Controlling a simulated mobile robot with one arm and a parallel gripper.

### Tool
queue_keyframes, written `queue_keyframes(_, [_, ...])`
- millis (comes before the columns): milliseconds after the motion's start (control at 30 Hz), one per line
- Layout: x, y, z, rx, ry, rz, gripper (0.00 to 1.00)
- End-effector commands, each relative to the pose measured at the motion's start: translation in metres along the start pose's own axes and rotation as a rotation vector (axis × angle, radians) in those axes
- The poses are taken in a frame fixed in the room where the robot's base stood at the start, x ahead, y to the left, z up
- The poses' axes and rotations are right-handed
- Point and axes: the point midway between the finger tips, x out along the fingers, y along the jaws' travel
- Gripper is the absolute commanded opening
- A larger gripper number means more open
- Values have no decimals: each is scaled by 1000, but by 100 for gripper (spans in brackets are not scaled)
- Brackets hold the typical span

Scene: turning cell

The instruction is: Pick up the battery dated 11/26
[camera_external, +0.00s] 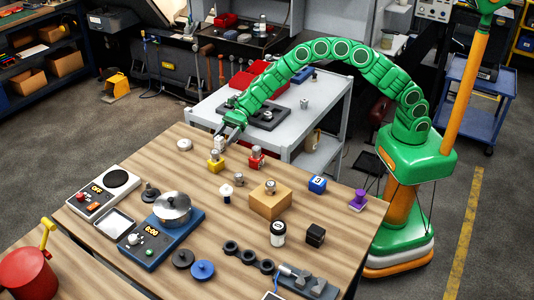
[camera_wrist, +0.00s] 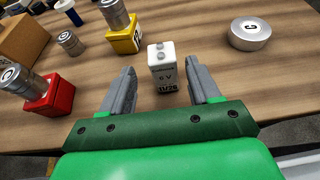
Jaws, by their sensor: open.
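A white battery (camera_wrist: 165,70) with two round terminals stands upright on the wooden table in the wrist view. It is marked "6 V", and the small date low on its front appears to read 11/26. My gripper (camera_wrist: 160,66) is open, with one grey finger on each side of the battery and a gap to it on both sides. In the external view my gripper (camera_external: 224,138) is low at the table's far edge, and the white battery (camera_external: 219,144) shows beside its fingers, partly hidden.
A yellow block (camera_wrist: 124,40) and a red block (camera_wrist: 52,97), each topped by a metal cylinder, stand close by on the left. A round lidded puck marked "C" (camera_wrist: 249,34) lies to the right.

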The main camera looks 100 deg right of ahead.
Motion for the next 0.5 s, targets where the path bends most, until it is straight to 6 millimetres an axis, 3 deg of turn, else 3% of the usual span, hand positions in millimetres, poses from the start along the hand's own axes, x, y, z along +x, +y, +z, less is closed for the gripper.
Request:
queue_keyframes(267, [14,-1,1,1,0,1,62])
queue_keyframes(500, [41,-4,2,0,2,2,62])
